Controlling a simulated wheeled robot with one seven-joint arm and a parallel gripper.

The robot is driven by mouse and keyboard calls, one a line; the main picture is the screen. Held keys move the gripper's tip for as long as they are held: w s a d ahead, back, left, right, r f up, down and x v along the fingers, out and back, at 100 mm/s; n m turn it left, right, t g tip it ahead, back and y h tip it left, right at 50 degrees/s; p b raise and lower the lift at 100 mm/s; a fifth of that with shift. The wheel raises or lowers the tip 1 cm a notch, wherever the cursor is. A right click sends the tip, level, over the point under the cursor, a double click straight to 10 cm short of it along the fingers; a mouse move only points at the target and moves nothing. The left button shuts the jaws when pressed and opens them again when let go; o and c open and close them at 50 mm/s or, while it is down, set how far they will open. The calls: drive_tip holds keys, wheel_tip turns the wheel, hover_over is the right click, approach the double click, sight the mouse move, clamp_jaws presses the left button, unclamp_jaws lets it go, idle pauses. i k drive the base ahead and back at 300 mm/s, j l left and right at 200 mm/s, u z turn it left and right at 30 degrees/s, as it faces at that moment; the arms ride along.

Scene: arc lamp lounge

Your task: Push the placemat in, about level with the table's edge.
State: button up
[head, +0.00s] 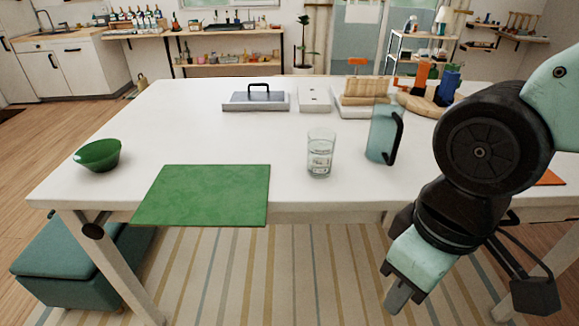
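The green placemat (203,193) lies flat at the front left of the white table (222,140). Its near side sticks out past the table's front edge, over the striped rug. My gripper (398,293) hangs at the lower right, in front of the table's edge and well to the right of the placemat, apart from it. Its fingers point down and are seen from the side, so whether they are open or shut does not show. Nothing held shows at the fingertips.
A green bowl (97,155) stands left of the placemat. A glass of water (320,154) and a blue pitcher (381,134) stand to its right. A grey lidded tray (255,101) is farther back. The table behind the placemat is clear. A teal bench (72,268) stands below left.

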sight(219, 195)
drive_tip(key=i+u, duration=0.1)
drive_tip(key=u, duration=0.35)
drive_tip(key=i+j+u, duration=0.1)
drive_tip(key=u, duration=0.75)
drive_tip(key=i+l+u, duration=0.1)
drive_tip(key=u, duration=0.35)
